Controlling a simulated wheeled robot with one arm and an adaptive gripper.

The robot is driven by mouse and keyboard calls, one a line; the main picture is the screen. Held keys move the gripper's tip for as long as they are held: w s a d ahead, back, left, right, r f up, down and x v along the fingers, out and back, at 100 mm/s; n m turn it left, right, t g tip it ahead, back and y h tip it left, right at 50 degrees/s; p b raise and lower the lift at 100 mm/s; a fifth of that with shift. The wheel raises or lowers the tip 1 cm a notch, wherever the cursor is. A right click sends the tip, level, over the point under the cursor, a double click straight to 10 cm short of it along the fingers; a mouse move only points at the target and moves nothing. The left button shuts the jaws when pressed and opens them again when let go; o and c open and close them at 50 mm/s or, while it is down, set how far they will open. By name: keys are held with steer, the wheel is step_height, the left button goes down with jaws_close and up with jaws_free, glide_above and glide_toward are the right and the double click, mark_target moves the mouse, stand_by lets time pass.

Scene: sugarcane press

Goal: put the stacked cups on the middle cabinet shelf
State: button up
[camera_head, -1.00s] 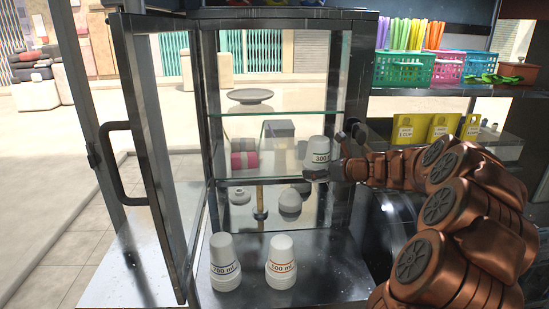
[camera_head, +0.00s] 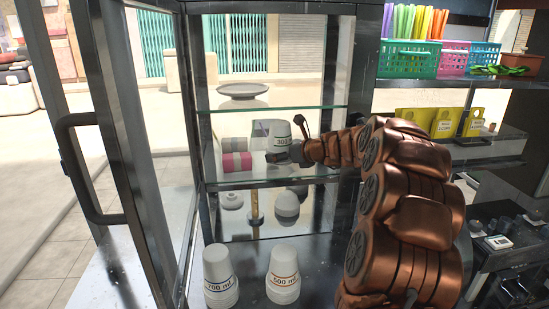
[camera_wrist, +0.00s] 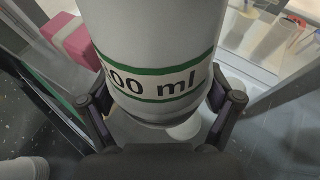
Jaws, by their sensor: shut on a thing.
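My gripper (camera_wrist: 160,105) is shut on a stack of white cups (camera_head: 279,131) with a green-banded volume label. The stack is upright and fills the middle of the wrist view (camera_wrist: 150,50), a finger on each side. In the head view it is inside the glass cabinet (camera_head: 197,120), just above the level of the middle shelf (camera_head: 230,183). I cannot tell whether its base touches the shelf. My arm reaches in from the right and hides part of the shelf.
The cabinet door (camera_head: 130,130) stands open at the left. A pink and grey block (camera_head: 236,161) lies on the middle shelf, left of the held cups. A grey plate (camera_head: 242,89) sits on the upper shelf. Stacks marked 700 ml (camera_head: 220,275) and 500 ml (camera_head: 283,274) stand on the bottom.

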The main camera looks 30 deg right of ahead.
steer(key=shift+w+f+b, duration=0.5)
steer(key=shift+w, duration=0.15)
steer(key=shift+s+d+f+b, duration=0.25)
steer(key=shift+s+b, duration=0.2)
steer(key=shift+b, duration=0.1)
steer(key=shift+w+a, duration=0.25)
steer(key=shift+w, duration=0.05)
steer(key=shift+s, duration=0.1)
steer(key=shift+f, duration=0.15)
steer(key=o, duration=0.9)
